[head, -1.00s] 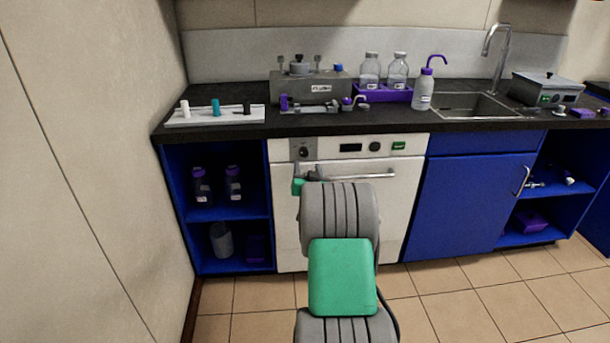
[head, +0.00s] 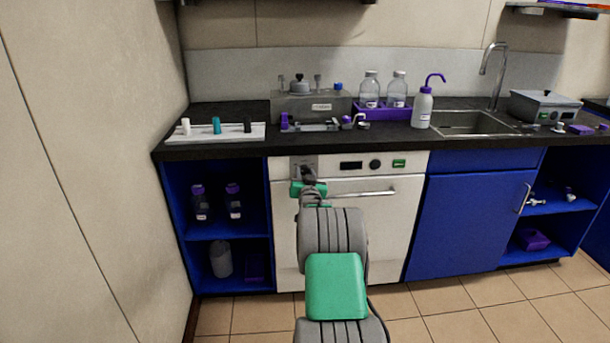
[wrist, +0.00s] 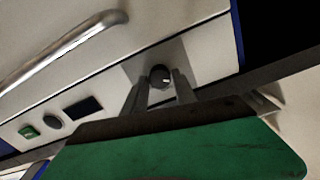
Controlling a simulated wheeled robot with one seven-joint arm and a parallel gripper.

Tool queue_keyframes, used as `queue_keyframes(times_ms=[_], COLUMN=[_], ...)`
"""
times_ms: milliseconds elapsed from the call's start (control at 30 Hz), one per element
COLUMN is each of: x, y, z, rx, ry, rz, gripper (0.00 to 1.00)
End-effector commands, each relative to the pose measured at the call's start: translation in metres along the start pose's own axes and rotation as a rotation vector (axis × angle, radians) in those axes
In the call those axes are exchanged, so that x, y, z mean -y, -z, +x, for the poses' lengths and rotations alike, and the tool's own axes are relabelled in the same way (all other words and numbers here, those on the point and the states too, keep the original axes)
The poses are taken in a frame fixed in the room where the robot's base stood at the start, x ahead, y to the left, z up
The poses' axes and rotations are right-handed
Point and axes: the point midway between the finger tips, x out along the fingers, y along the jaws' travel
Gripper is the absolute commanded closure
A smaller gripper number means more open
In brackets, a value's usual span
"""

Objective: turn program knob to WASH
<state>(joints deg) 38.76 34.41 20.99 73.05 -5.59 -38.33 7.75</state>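The white washer (head: 285,225) stands under the counter. At the left end of its front strip is a grey plate with a dark round knob (wrist: 160,76), which has a white pointer mark. My gripper (wrist: 161,92) is in front of this knob, its two fingers apart with the knob between them in the wrist view. Gaps show beside the knob; I cannot tell whether the fingertips reach around it. In the head view my gripper (head: 307,173) hides this knob. The lettering around it is not readable.
The front strip also has a dark display (head: 351,165), a round dark control (head: 375,164) and a green panel (head: 399,163). The door handle (head: 363,194) sticks out just below. The counter edge (head: 220,145) overhangs above. Open blue shelves (head: 215,238) are to the left.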

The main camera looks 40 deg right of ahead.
Motion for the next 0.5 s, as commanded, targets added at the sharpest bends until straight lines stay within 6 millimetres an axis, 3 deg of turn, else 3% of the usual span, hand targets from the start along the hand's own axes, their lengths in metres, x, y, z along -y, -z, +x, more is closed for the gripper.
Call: queue_keyframes(times_ms=[367, 500], x=[0.0000, 0.0000], y=[0.0000, 0.0000], z=[-0.0001, -0.0001], rx=[0.000, 0.000], ry=[0.000, 0.000], rz=[0.000, 0.000], gripper=[0.99, 1.00])
